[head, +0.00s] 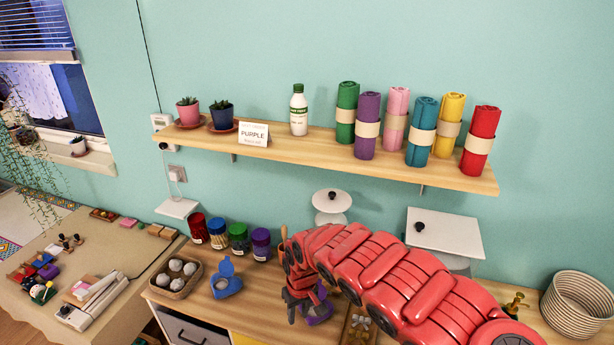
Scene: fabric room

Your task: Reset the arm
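My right arm (385,275) is red and segmented and comes in from the lower right, over the wooden counter. My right gripper (299,306) points down at the counter's middle. Its fingers are small and dark, and I cannot tell whether they are open or shut. A purple object (321,308) shows right beside the gripper, partly hidden by it; I cannot tell whether they touch. My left gripper is not in view.
Jars (239,238), an egg basket (173,275) and a blue object (225,281) stand left of my arm. A coiled basket (573,303) is at right. Above, a shelf (285,146) holds rolled fabrics (420,130), a bottle (298,112) and a "PURPLE" sign (254,134).

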